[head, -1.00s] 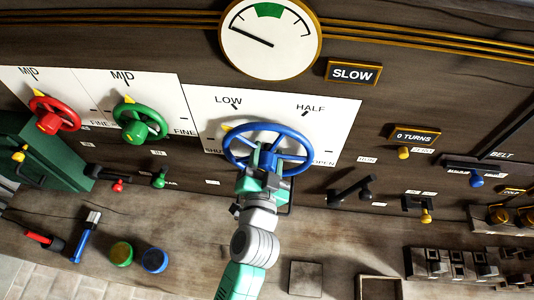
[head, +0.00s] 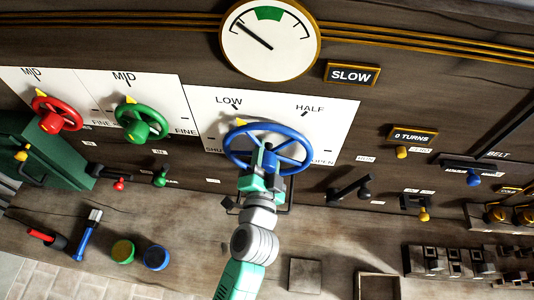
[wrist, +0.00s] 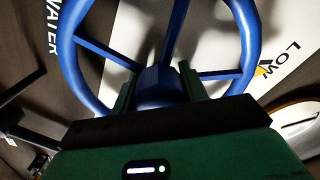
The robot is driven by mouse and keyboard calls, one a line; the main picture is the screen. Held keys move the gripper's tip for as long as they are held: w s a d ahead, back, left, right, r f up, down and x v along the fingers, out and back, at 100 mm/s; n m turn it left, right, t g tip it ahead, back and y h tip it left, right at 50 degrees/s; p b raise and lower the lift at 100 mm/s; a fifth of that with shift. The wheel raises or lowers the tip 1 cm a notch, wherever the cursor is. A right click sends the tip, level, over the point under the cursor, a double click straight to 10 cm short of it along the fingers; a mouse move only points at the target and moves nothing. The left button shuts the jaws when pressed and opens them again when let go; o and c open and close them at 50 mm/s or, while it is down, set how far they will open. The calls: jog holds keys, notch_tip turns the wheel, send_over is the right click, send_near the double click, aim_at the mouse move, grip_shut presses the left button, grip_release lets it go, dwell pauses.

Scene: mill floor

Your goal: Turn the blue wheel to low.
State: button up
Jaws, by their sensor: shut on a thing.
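The blue wheel (head: 294,133) is mounted on a white dial plate (head: 335,115) marked SHUT, LOW, HALF and OPEN. Its yellow pointer (head: 241,123) sits at the upper left of the rim, just below the LOW label (head: 229,100). In the wrist view the pointer (wrist: 262,70) is close beside the word LOW (wrist: 288,60). My gripper (head: 265,163) is at the wheel's middle, shut on its hub. In the wrist view the fingers stand on both sides of the blue hub (wrist: 160,86). The lower part of the wheel is partly hidden by my gripper.
A green wheel (head: 160,121) and a red wheel (head: 69,109) are on the left. A round gauge (head: 275,58) and a SLOW sign (head: 353,73) are above. A black lever (head: 348,190) sticks out at the lower right of the wheel.

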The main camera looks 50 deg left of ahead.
jog(key=o, duration=1)
jog(key=b+v, duration=0.2)
jog(key=v, duration=0.6)
jog(key=shift+b, duration=0.3)
jog(key=shift+w, duration=0.1)
